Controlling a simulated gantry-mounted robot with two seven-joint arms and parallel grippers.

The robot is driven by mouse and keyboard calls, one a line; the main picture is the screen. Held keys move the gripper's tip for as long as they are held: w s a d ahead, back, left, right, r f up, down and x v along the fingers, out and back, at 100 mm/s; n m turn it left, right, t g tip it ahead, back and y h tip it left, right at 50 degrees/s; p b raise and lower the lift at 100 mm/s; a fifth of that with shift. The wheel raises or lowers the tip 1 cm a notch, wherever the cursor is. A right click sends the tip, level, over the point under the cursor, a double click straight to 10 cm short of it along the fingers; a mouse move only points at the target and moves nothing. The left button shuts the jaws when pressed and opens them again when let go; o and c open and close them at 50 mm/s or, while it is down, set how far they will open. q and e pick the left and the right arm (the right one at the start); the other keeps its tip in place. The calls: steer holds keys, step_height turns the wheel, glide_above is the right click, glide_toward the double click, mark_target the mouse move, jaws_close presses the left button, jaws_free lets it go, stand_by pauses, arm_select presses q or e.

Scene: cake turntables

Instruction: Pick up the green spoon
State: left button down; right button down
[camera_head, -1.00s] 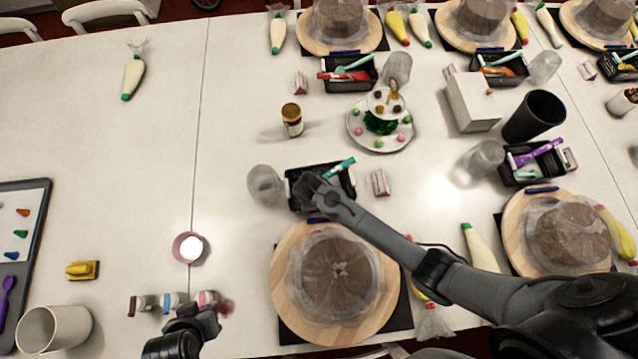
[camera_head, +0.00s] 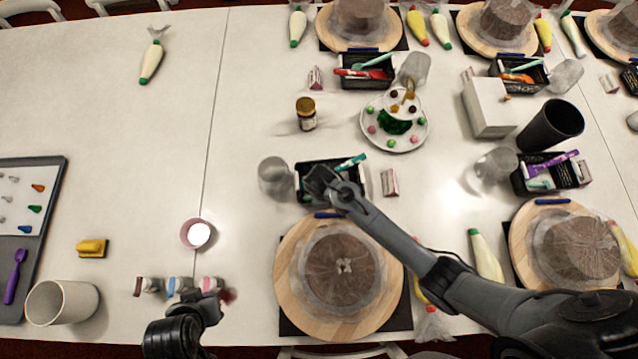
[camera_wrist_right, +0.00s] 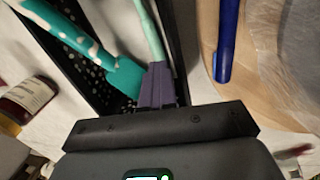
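The black tray (camera_head: 362,188) in the middle of the table holds a teal-handled utensil (camera_head: 350,162). My right gripper (camera_head: 316,180) reaches down into this tray and hides part of it in the head view. In the right wrist view, the pale green handle of the green spoon (camera_wrist_right: 149,30) runs into the closely set fingers of my right gripper (camera_wrist_right: 160,88). The fingers look shut on it, with the spoon still in the tray. The teal utensil (camera_wrist_right: 122,76) lies left of the fingers. My left gripper (camera_head: 212,305) is beside small bottles; its opening is unclear.
A clear cup (camera_head: 274,175) stands left of the tray and a small carton (camera_head: 390,183) right of it. A wrapped cake on a wooden turntable (camera_head: 290,292) is just in front. The left-centre table is mostly clear.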

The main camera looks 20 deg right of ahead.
steer(key=shift+w+a+r+p, duration=0.1)
steer(key=shift+w+r+p, duration=0.05)
steer(key=shift+r, duration=1.35)
steer(key=shift+w+a+r+p, duration=0.1)
steer(key=shift+r+p, duration=0.05)
steer(key=shift+r, duration=1.3)
steer(key=c, duration=1.8)
jaws_free()
steer(key=o, duration=1.4)
steer(key=shift+r, duration=0.1)
